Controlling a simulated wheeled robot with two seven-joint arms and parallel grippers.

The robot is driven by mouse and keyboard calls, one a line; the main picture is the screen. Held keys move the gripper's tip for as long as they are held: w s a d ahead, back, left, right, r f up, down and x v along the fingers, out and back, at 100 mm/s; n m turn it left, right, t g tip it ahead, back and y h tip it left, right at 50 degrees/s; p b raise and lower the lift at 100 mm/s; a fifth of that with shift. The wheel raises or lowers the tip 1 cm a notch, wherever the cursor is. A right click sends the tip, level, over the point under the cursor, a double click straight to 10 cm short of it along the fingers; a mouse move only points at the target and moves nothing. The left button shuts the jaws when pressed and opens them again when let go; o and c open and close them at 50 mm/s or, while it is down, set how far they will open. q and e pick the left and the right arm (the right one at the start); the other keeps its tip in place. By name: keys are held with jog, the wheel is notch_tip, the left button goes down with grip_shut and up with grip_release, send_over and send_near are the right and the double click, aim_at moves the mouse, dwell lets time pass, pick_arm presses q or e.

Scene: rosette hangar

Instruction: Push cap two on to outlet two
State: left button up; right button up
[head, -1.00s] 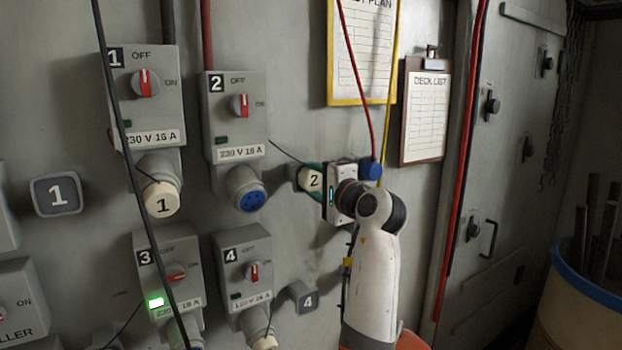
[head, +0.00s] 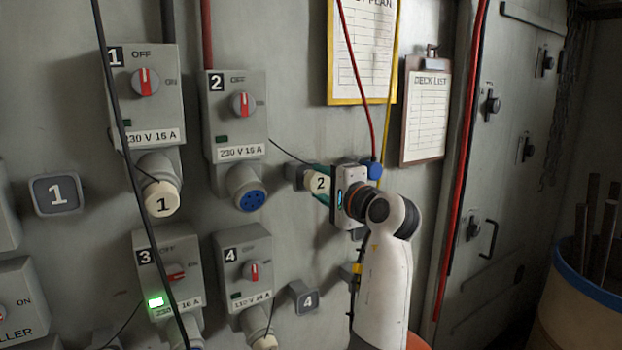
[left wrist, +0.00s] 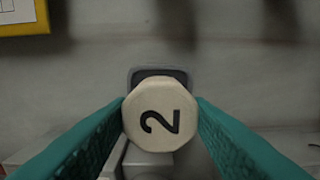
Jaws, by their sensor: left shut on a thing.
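Cap two (head: 319,184), cream with a black 2, is held between the teal fingers of my left gripper (head: 322,187). In the left wrist view the cap (left wrist: 159,118) faces the camera, its 2 turned sideways, with a finger against each side. Its grey holder (head: 295,173) is on the wall just behind and left of it. A thin dark cord runs from outlet two's box towards the holder. Outlet two (head: 246,187) is left of the gripper, below the box marked 2, its blue socket face (head: 252,202) uncovered. My right gripper is in neither current view.
Outlet one's cream cap (head: 162,199) is on its outlet, left of outlet two. Boxes three (head: 168,265) and four (head: 243,262) are below. A red cable ending in a blue plug (head: 375,170) is close behind the gripper.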

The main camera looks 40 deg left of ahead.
aim_at(321, 184)
pick_arm(q)
jog(key=shift+v, duration=1.8)
jog(key=shift+f, duration=0.1)
